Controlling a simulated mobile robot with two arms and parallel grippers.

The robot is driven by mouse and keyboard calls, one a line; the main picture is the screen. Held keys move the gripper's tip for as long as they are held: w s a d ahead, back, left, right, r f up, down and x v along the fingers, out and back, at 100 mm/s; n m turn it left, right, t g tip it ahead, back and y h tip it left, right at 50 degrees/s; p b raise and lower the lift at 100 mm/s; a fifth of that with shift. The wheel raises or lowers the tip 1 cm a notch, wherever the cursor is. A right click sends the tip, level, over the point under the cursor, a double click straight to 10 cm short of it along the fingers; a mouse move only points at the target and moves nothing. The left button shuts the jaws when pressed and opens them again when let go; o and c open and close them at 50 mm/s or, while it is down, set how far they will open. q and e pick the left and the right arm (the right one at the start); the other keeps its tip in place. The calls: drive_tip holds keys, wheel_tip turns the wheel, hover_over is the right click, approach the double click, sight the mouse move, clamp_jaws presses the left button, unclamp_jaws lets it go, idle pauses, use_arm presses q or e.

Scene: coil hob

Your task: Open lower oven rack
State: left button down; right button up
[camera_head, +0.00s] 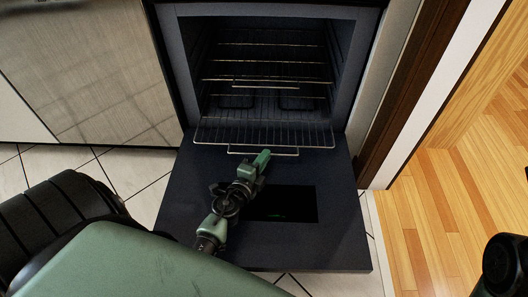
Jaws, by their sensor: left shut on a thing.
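The oven door (330,235) is folded down flat in front of the oven. The lower oven rack (310,133) sticks part way out over the door's inner edge, its wire handle at the front. My left gripper (262,158) reaches over the door and is shut on that front handle. The gripper hides part of the handle. My right gripper is not in view.
Other racks (270,62) sit inside the oven cavity above the lower one. Light cabinets (90,65) stand to the left. Dark and white trim edges the right side, with wooden floor (450,210) beyond. White tiles (130,175) lie left of the door.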

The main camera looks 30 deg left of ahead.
use_arm(q)
drive_tip(key=c, duration=1.6)
unclamp_jaws()
drive_tip(key=shift+o, duration=0.2)
drive_tip(key=v, duration=0.6)
drive_tip(key=shift+s+b, duration=0.3)
drive_tip(key=shift+b, duration=0.1)
drive_tip(key=shift+s+d+r, duration=0.1)
drive_tip(key=shift+s+r, duration=0.05)
drive_tip(key=shift+s, duration=0.45)
